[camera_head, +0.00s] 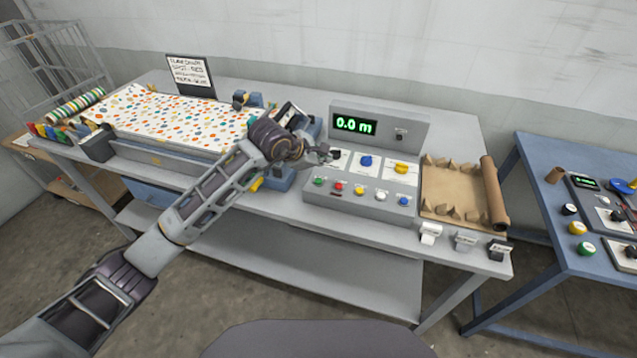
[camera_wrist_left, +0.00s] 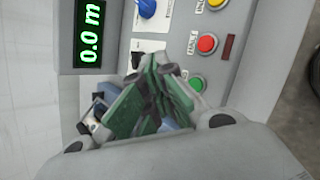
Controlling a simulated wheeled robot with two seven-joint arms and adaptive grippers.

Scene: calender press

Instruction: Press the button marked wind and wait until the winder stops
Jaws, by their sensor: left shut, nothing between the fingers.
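The grey control panel (camera_head: 349,205) has a row of buttons: green (camera_head: 318,182), red (camera_head: 338,187), yellow (camera_head: 358,191), white (camera_head: 380,195) and blue (camera_head: 403,201). Their labels are too small to read surely, so I cannot tell which is marked wind. The display (camera_head: 355,124) reads 0.0 m. My left gripper (camera_head: 326,154) is shut and empty over the panel's left end, close to the black knob. In the left wrist view, its fingers (camera_wrist_left: 152,70) are beside the green button (camera_wrist_left: 197,83), with the red button (camera_wrist_left: 207,43) beyond. I cannot tell whether it touches anything. My right gripper is not in view.
A blue knob (camera_head: 366,161) and a yellow knob (camera_head: 400,168) stand behind the buttons. Spotted sheet (camera_head: 165,118) lies on the machine at left. Brown paper with a roll (camera_head: 494,193) is right of the panel. A blue table (camera_head: 540,172) stands at far right.

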